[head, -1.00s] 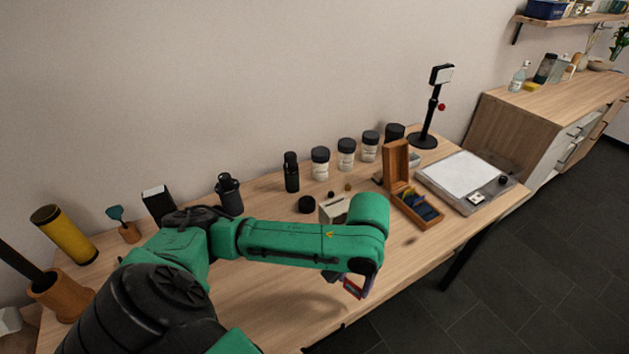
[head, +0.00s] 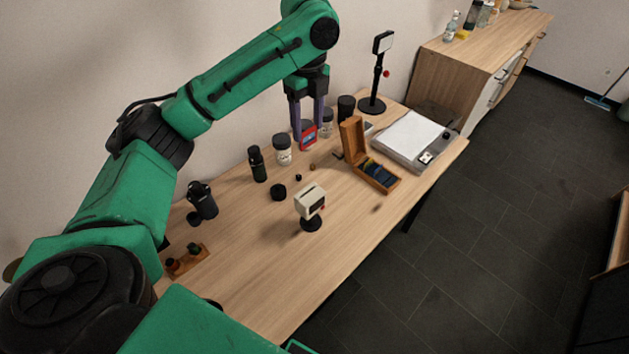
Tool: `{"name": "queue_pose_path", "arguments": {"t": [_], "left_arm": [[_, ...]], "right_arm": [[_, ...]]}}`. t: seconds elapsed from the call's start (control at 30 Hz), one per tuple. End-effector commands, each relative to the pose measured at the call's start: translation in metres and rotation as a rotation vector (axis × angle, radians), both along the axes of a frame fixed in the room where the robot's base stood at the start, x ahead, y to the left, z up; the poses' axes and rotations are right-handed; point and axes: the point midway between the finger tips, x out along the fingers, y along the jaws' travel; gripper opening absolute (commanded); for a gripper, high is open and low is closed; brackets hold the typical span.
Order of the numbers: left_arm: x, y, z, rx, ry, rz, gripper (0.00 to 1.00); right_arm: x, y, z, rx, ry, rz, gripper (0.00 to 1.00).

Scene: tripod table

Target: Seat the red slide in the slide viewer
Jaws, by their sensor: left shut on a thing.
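My left gripper (head: 307,127) points down from the raised green arm and is shut on the red slide (head: 309,137), a small red frame with a blue-grey middle. It holds the slide above the back of the table, in front of the white jars. The slide viewer (head: 310,201) is a cream box on a round black foot, nearer the front of the table. The slide is behind the viewer in the picture and apart from it. A dark opening with a red spot shows on the viewer's right face. My right gripper is not in view.
An open wooden slide box (head: 372,172) stands right of the viewer, beside a white light panel (head: 411,140). Black-lidded jars (head: 283,151) and a dark bottle (head: 258,165) line the back. A black lid (head: 278,192) lies left of the viewer. The table's front is clear.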

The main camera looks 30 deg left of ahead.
Motion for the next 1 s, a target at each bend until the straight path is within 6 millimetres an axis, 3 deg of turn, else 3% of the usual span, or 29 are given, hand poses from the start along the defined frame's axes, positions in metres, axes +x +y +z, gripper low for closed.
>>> {"name": "queue_pose_path", "arguments": {"t": [0.17, 0.3, 0.43, 0.6, 0.8, 1.0], "left_arm": [[-0.003, -0.001, -0.060, -0.004, 0.011, -0.005, 0.10], [-0.003, 0.000, -0.096, 0.001, 0.008, -0.002, 0.10], [-0.003, 0.000, -0.132, 0.001, 0.006, -0.003, 0.10], [-0.003, 0.000, -0.157, 0.000, 0.003, -0.001, 0.10], [-0.003, 0.000, -0.192, 0.001, 0.003, -0.002, 0.10], [-0.002, 0.000, -0.197, 0.000, 0.000, -0.002, 0.10]], "right_arm": [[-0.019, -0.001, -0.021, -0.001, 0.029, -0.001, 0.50], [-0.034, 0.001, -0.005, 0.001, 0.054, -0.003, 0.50], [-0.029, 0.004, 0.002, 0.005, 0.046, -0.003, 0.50], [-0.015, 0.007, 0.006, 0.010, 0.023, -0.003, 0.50], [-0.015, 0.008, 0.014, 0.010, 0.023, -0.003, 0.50], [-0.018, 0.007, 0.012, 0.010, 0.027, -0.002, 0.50]]}}
